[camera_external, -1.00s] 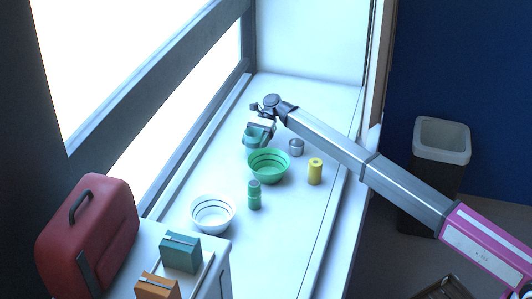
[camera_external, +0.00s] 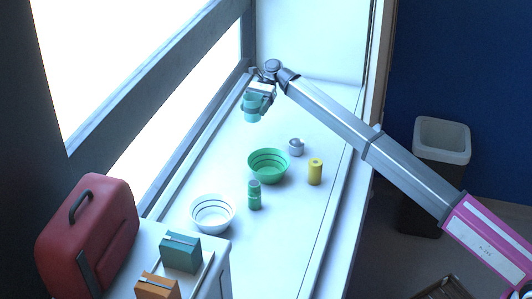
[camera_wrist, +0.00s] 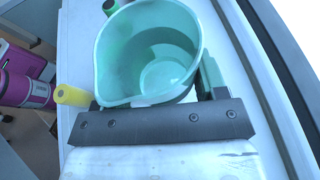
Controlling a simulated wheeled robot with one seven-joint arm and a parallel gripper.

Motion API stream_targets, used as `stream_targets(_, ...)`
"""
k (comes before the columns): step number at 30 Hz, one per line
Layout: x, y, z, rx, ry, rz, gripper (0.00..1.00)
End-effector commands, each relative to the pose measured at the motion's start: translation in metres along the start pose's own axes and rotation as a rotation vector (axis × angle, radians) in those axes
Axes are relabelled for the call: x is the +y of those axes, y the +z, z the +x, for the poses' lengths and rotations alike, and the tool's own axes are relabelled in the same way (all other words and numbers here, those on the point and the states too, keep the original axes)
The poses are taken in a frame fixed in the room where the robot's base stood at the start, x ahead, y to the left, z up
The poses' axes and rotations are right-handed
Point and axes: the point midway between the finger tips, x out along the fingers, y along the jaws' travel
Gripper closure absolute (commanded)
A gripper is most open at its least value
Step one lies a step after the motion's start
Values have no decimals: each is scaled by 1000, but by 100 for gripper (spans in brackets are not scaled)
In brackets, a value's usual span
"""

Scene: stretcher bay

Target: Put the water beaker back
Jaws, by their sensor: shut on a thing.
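The water beaker (camera_external: 252,107) is a teal-green, see-through cup with a pouring lip. My gripper (camera_external: 260,98) is shut on it and holds it up above the far part of the white counter. In the wrist view the beaker (camera_wrist: 150,55) fills the upper middle, tilted toward the camera, with its open mouth and inside showing. The dark jaw bar of my gripper (camera_wrist: 160,120) lies across its near side. Whether there is water in the beaker is hard to tell.
On the counter (camera_external: 290,225) stand a green bowl (camera_external: 268,177), a small grey metal cup (camera_external: 296,147), a yellow cylinder (camera_external: 315,172), a green bottle (camera_external: 254,195) and a white bowl (camera_external: 212,225). The window frame (camera_external: 190,125) runs along the left. The far counter end is clear.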

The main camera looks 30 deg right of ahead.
Motion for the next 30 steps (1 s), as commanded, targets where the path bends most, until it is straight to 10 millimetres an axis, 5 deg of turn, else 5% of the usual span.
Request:
stream_targets(11, 19, 18, 48, -2, -49, 19, 61)
stream_targets(17, 38, 34, 92, -4, -100, 39, 61)
stream_targets(30, 129, 90, 242, -10, -306, 122, 61)
